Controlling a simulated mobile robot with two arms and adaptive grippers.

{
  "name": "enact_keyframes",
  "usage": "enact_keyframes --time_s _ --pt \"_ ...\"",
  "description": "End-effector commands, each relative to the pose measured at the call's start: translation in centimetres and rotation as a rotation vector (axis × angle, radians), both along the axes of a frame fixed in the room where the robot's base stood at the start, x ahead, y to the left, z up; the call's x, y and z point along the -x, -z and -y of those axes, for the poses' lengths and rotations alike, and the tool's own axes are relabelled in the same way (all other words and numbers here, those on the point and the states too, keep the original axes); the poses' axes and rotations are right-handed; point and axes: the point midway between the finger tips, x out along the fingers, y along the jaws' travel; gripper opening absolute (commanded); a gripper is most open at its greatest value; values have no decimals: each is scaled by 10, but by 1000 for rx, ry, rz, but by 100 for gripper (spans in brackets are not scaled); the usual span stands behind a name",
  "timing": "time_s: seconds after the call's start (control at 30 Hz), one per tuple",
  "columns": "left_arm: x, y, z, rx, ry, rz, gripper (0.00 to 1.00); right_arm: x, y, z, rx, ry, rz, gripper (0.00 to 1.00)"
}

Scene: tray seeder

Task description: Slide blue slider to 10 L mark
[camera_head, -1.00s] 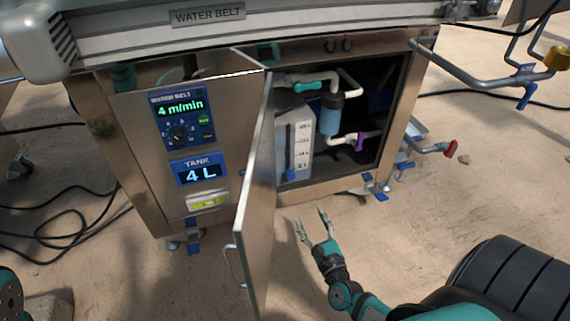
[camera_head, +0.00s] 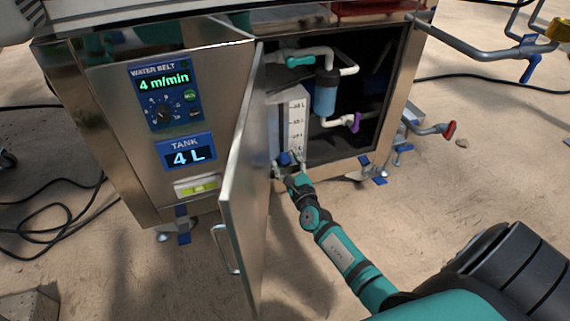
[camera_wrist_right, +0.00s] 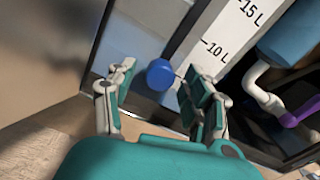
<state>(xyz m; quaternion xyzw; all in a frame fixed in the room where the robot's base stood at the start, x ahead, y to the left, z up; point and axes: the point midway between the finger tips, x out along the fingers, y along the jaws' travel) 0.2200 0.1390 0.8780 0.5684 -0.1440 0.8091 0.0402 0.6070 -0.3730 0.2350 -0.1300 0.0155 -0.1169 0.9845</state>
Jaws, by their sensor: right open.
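The blue slider (camera_head: 284,159) is a round blue knob at the lower front of the pale tank (camera_head: 277,115) inside the open cabinet. In the right wrist view the blue slider (camera_wrist_right: 160,74) is left of and below the 10 L mark (camera_wrist_right: 215,50) on the white scale. My right gripper (camera_head: 288,166) is at the knob. In the wrist view the right gripper (camera_wrist_right: 159,78) is open, one finger on each side of the knob; I cannot tell if they touch it. The tank display (camera_head: 187,154) reads 4 L. My left gripper is out of view.
The open cabinet door (camera_head: 245,190) stands close to the left of my right gripper. A blue filter (camera_head: 325,93), white pipes and a purple valve handle (camera_head: 355,122) are right of the tank.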

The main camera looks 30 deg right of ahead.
Motion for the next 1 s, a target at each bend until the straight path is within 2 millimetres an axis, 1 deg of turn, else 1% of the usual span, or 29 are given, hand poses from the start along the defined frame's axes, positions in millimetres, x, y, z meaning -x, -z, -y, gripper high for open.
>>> enact_keyframes --time_s 0.03,0.17,0.47,0.8,0.87,1.0 --pt "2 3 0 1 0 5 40 -6 2 1 -1 2 2 52" --pt "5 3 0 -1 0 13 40 -13 1 3 0 -1 0 52" --pt "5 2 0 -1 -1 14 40 -15 0 3 0 -1 -1 52" --pt "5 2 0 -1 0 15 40 -15 0 3 0 0 0 7" --pt "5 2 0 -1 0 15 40 -15 0 3 0 0 0 0" --pt "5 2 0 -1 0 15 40 -15 0 3 0 0 0 0"
